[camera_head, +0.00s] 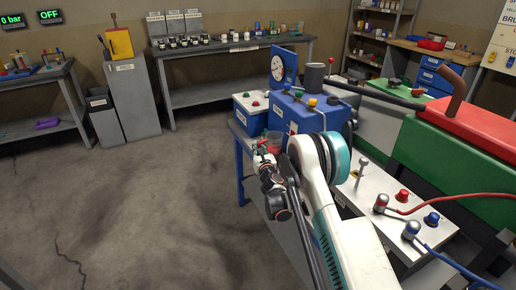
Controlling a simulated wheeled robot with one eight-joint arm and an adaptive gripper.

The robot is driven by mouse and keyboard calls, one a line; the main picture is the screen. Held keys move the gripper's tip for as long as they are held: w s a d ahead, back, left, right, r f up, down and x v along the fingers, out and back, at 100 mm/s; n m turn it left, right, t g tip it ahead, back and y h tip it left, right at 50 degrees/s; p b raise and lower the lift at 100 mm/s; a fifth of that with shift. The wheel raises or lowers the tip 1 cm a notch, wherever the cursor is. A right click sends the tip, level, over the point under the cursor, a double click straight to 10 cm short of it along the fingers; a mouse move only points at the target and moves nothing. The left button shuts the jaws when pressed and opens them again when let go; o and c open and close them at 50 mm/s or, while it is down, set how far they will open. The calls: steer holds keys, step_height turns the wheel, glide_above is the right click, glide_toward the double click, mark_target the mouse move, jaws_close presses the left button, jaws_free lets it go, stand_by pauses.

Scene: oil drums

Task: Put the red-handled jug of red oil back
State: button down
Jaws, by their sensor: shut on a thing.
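My gripper (262,152) is at the end of my white arm, in the middle of the view, over the left edge of the blue-framed bench. It is shut on the red-handled jug (274,140), a small see-through vessel with a reddish tint. The jug shows just above and right of the fingers, in front of the blue machine box. My gripper and arm hide part of it. I cannot tell whether it touches the bench top.
A blue box with coloured knobs and a dial gauge (283,66) stands close behind the jug. A smaller blue box (250,112) is to its left. A workbench (232,47) with small jars stands at the back wall. Open floor (150,200) lies to the left.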

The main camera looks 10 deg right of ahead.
steer(key=shift+f, duration=0.3)
steer(key=c, duration=1.5)
jaws_free()
steer(key=shift+s+d, duration=0.2)
steer(key=shift+s, duration=1.7)
steer(key=shift+s+d, duration=0.15)
steer(key=shift+s, duration=1.7)
